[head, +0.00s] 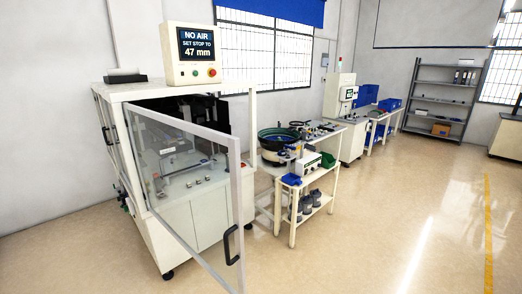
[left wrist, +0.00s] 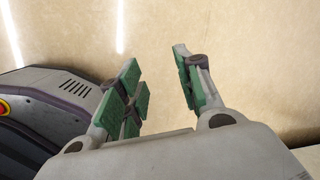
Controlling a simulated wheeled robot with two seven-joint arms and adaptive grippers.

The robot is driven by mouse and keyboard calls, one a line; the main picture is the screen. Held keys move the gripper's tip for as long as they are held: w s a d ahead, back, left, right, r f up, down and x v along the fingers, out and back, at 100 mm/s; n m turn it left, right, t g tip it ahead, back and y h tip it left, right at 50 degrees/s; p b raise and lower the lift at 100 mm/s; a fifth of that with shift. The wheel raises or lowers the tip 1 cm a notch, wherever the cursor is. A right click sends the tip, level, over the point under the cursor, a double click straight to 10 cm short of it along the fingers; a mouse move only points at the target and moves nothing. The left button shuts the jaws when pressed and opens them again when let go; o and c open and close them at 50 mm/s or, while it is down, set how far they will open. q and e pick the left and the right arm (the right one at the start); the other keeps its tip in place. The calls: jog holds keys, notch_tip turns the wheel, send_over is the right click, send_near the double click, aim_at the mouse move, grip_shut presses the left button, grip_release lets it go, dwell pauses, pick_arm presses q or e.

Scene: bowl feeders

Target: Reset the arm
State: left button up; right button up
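My left gripper (left wrist: 165,85) shows in the left wrist view with its green-padded fingers spread apart. Nothing is between the fingers, and beige floor lies beyond them. Neither of my grippers shows in the head view. My right gripper is in neither view.
A white machine cabinet (head: 190,217) stands at the left with its clear framed door (head: 190,165) swung open. Its display (head: 196,46) reads "NO AIR, SET STOP TO 47 mm". A bowl feeder (head: 277,141) stands on a white bench behind. The floor (head: 370,225) at right is clear.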

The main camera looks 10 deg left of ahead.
pick_arm(q)
jog(key=w+d+f+h, duration=0.1)
jog(key=w+d, duration=0.3)
jog(key=d, duration=0.3)
jog(key=w+d+f+t+h, duration=0.1)
jog(key=w+d, duration=0.4)
jog(key=d, duration=0.3)
jog(key=w+d+f+n, duration=0.1)
jog(key=w+d+f, duration=0.1)
jog(key=w+d, duration=0.3)
jog(key=d, duration=0.3)
jog(key=shift+t+h, duration=0.3)
jog(key=shift+h, duration=0.1)
jog(key=shift+w+d, duration=0.1)
jog(key=shift+d, duration=0.05)
dwell(0.7)
